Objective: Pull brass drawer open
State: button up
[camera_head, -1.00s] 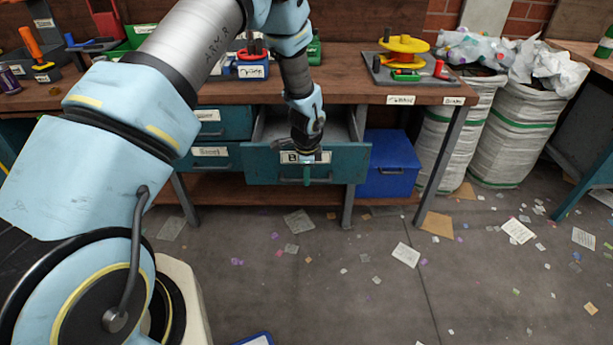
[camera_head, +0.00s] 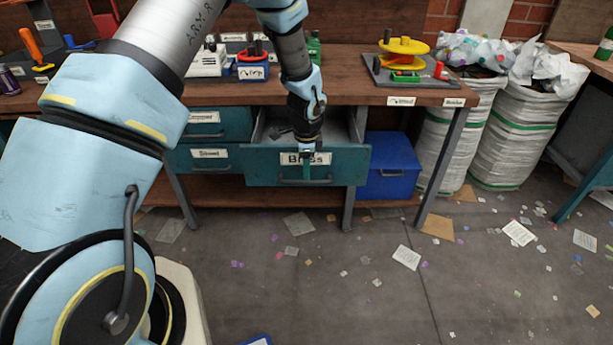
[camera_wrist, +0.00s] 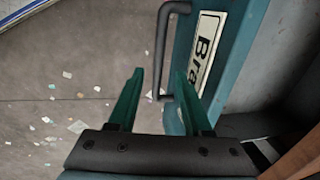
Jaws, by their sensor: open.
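The brass drawer (camera_head: 255,170) is a teal drawer with a white label reading "Brass" and a dark bar handle; it stands pulled out from under the bench, its inside showing. In the wrist view its front (camera_wrist: 240,50) and handle (camera_wrist: 162,45) are at the top, right of centre. My gripper (camera_head: 306,172) is at the drawer front, in front of the label. In the wrist view my gripper (camera_wrist: 162,90) has its two green fingers apart, with nothing held between them; the handle lies just beyond the fingertips.
The wooden bench (camera_head: 350,90) carries a tray with a yellow spool (camera_head: 403,46). A blue bin (camera_head: 389,165) stands right of the drawer. Closed drawers (camera_head: 212,158) are at left. White sacks (camera_head: 455,130) stand farther right. The littered floor in front is open.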

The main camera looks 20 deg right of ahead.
notch_tip(320, 180, up, 6)
jog(key=s, duration=0.1)
jog(key=shift+a, duration=0.25)
